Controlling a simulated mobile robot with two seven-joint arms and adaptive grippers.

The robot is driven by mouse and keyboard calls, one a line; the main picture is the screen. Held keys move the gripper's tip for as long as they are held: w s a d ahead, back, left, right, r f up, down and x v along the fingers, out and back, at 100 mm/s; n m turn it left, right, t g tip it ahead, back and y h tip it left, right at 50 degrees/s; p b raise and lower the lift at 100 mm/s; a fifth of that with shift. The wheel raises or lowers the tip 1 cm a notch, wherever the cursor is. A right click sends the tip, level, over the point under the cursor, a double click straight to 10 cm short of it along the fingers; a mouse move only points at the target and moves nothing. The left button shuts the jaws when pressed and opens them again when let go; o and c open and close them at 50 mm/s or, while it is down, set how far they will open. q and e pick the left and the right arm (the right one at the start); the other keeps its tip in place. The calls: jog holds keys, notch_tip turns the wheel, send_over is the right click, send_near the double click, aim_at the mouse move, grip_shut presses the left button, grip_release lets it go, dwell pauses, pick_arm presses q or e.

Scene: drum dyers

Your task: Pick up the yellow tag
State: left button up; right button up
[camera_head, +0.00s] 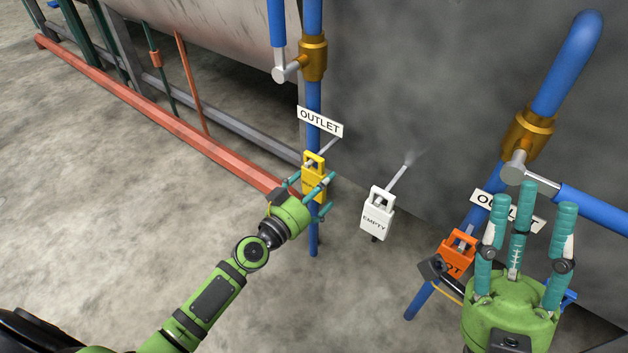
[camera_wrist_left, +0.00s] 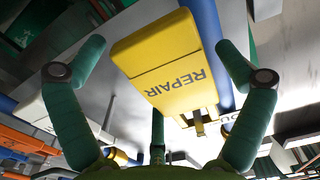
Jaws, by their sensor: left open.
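The yellow tag (camera_head: 313,168) is padlock-shaped and hangs on a peg by the left blue pipe, under an OUTLET sign (camera_head: 320,121). In the left wrist view the yellow tag (camera_wrist_left: 165,62) reads REPAIR, tilted and upside down, between my spread fingers. My left gripper (camera_head: 316,190) is open, its teal fingers around the tag's lower part with gaps at the sides. Part of the tag is hidden by a finger in the head view. My right gripper (camera_head: 520,215) is open and empty, fingers pointing up, at the right.
A white EMPTY tag (camera_head: 377,217) hangs on a wall peg to the right. An orange tag (camera_head: 457,252) hangs near the right blue pipe (camera_head: 565,65), close to my right gripper. A red rail (camera_head: 150,110) runs along the floor at left. The floor in front is clear.

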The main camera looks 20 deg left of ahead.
pick_arm(q)
jog(key=c, duration=1)
jog(key=shift+c, duration=0.2)
jog(key=shift+r, duration=0.15)
jog(key=shift+r+p, duration=0.6)
jog(key=shift+p, duration=0.1)
jog(key=v, duration=1.8)
jog(key=shift+b, duration=0.3)
